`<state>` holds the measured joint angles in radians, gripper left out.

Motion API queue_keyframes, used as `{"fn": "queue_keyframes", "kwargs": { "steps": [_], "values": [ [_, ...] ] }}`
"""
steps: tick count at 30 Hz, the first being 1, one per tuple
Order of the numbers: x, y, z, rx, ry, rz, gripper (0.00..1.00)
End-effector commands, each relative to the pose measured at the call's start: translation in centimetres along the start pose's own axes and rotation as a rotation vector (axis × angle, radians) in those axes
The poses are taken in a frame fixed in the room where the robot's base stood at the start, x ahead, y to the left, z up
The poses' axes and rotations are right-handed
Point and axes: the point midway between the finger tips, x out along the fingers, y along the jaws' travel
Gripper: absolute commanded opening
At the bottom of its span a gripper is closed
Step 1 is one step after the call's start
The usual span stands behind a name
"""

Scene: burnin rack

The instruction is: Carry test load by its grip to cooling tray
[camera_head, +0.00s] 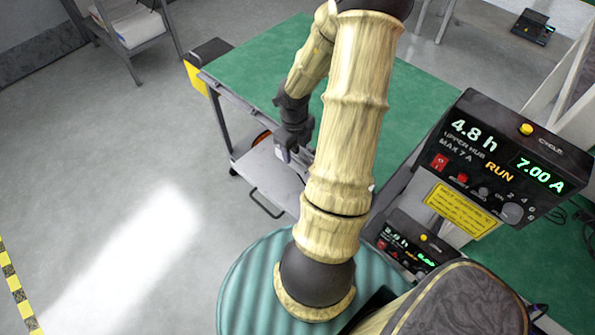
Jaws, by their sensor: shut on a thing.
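My gripper (293,156) points down beside the near edge of the green-topped bench, over a grey pull-out surface. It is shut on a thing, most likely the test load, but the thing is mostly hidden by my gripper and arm. I cannot make out its shape or its grip, or whether it touches the surface below. The grey surface (262,178) has a dark bar handle at its front and may be the cooling tray; I cannot tell for sure.
The green bench (250,75) has a clear top at left. A black unit (500,165) reading "4.8 h" and "7.00 A" stands at right, above a second unit (405,250). A yellow-sided box (205,65) is at the bench's left corner. Open floor lies left.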

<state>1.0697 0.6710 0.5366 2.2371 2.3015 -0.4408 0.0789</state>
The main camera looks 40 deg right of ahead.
Motion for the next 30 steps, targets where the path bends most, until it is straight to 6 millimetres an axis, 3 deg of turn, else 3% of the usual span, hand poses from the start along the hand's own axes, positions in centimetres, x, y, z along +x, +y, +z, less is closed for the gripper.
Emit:
{"fn": "queue_keyframes", "kwargs": {
  "steps": [9, 20, 30],
  "values": [
    [5.5, 0.1, 0.0, -0.002, 0.002, 0.001, 0.21],
    [5.8, 0.0, 0.0, -0.001, -0.001, 0.001, 0.21],
    [9.5, 0.1, 0.0, -0.003, 0.001, 0.001, 0.21]
  ]
}}
